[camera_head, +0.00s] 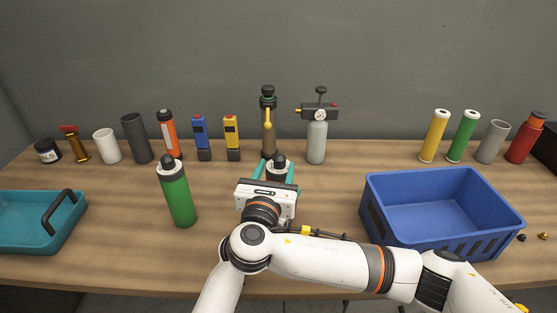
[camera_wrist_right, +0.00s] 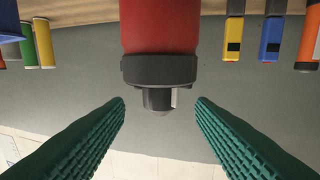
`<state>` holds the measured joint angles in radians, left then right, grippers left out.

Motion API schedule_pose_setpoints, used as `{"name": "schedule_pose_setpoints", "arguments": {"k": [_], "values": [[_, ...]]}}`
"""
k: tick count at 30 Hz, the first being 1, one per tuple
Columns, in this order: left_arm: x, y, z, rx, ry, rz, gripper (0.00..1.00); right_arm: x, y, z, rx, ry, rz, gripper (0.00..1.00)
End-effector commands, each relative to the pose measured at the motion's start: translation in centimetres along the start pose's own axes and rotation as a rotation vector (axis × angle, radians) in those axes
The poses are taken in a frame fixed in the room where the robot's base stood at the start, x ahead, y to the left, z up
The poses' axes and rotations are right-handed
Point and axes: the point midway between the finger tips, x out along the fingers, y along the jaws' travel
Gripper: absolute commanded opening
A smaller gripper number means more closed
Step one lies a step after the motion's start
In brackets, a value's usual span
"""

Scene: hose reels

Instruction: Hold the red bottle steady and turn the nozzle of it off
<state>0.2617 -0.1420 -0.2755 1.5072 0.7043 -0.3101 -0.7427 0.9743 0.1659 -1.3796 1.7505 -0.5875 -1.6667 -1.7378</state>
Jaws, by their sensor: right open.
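The red bottle (camera_wrist_right: 160,27) fills the top middle of the right wrist view, upside down there, with a dark grey collar and a short black nozzle (camera_wrist_right: 158,99). In the head view only its dark top (camera_head: 278,164) shows; my right gripper and wrist hide its body. My right gripper (camera_head: 274,168) is open. Its two teal fingers stand on either side of the bottle's top, and in the right wrist view (camera_wrist_right: 160,108) there is a gap between each finger and the nozzle. My left gripper is not in view.
A green bottle (camera_head: 178,197) of like shape stands to the left. A blue crate (camera_head: 445,222) is at the right and a teal tray (camera_head: 40,222) at the left. Several canisters, cups and tools line the back, including a grey pump bottle (camera_head: 317,143) and yellow device (camera_head: 232,140).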

Motion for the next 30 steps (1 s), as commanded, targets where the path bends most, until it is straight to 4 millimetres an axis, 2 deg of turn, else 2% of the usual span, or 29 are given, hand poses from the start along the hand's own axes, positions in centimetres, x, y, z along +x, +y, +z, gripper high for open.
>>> {"name": "schedule_pose_setpoints", "arguments": {"k": [3, 10, 15, 25, 26, 30], "values": [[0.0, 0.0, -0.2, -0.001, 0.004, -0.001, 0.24, -2.8, -0.1, 0.0, 0.003, -0.002, -0.004, 0.5], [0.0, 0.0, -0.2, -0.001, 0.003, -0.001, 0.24, -6.4, 0.0, 0.0, 0.001, -0.001, -0.001, 0.5], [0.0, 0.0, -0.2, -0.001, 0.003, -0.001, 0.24, -7.4, 0.0, 0.0, 0.001, 0.0, 0.001, 0.5], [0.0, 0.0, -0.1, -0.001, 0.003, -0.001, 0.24, -7.4, 0.0, 0.0, 0.001, 0.0, 0.002, 0.5], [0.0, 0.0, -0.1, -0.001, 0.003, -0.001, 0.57, -7.4, 0.0, 0.0, 0.001, 0.0, 0.002, 0.5], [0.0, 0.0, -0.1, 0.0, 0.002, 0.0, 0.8, -7.4, 0.0, 0.0, 0.001, 0.001, 0.002, 0.5]]}}
